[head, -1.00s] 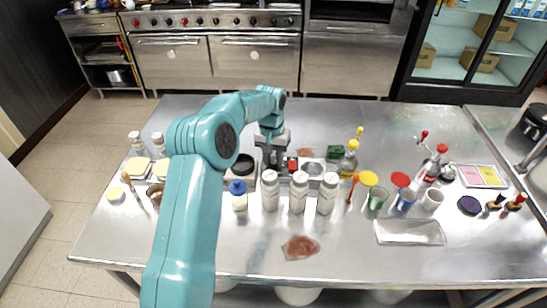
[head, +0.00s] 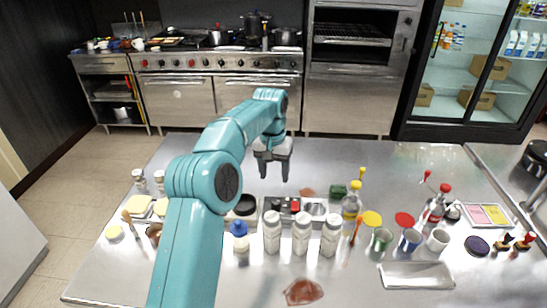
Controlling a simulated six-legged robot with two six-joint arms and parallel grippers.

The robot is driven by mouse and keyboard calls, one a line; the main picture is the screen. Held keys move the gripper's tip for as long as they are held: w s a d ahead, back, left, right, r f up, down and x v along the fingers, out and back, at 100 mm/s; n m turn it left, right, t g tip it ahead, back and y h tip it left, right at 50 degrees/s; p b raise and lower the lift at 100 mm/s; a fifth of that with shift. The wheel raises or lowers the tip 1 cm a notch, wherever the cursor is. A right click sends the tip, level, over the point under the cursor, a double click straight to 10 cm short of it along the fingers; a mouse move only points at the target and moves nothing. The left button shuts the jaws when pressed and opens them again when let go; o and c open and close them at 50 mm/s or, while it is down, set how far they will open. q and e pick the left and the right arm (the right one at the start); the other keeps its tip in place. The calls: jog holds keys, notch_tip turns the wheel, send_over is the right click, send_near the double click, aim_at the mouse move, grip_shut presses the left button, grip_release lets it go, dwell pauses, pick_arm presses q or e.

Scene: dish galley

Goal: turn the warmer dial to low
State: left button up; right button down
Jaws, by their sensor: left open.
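A low grey metal unit (head: 272,204), which looks like the warmer, stands on the steel table behind the white bottles. A small red part (head: 295,206) shows near its middle beside dark parts; I cannot tell whether this is the dial or read any setting. The bottles hide part of the unit's front. My left gripper (head: 274,176) is open and empty, pointing down above and behind the unit, apart from it. My right gripper is out of view.
Several white bottles (head: 302,234) and a blue-capped bottle (head: 240,240) stand close in front of the unit. A yellow-capped bottle (head: 351,205) and cups (head: 381,242) are to the right. The back of the table is clear. A stove (head: 215,65) stands beyond.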

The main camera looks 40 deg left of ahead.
pick_arm(q)
notch_tip(320, 180, up, 6)
jog(key=shift+s+a+f+p, duration=0.1)
jog(key=shift+f+p, duration=0.1)
jog(key=shift+p, duration=0.45)
jog(key=shift+f, duration=0.1)
